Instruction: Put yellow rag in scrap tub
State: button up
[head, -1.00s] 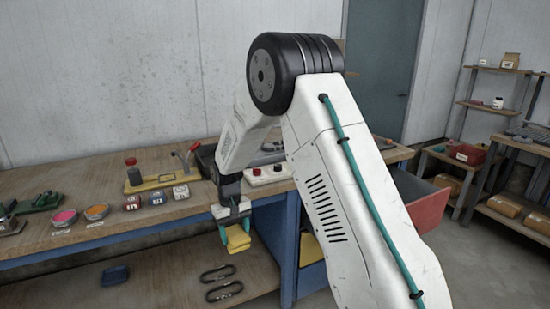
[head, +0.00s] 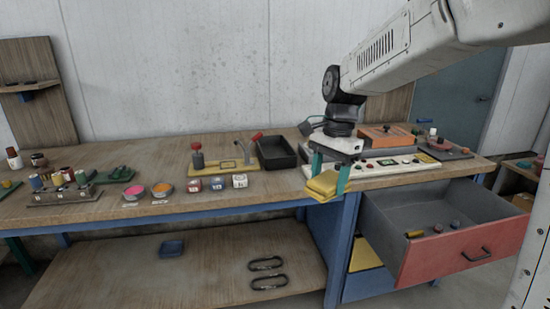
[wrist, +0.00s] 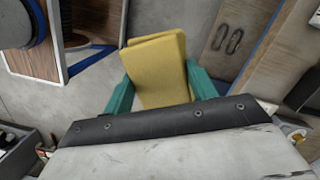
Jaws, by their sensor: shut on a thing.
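My gripper (head: 331,178) is shut on the folded yellow rag (head: 324,187), which hangs at the front edge of the bench, above the open drawer's left end. A black open tub (head: 277,154) stands on the bench to the left of my gripper and looks empty. A small blue dish (head: 172,248) lies on the lower shelf. No label shows which of these is the scrap tub.
A red-fronted drawer (head: 465,248) stands open below the bench's right part, with small items inside. A white control panel (head: 385,166) lies behind my gripper. Paint bowls, small cubes and a yellow-based clamp (head: 222,166) stand left of the black tub. Two black straps (head: 267,274) lie on the lower shelf.

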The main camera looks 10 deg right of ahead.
aim_at(276, 156)
jog(key=i, duration=2)
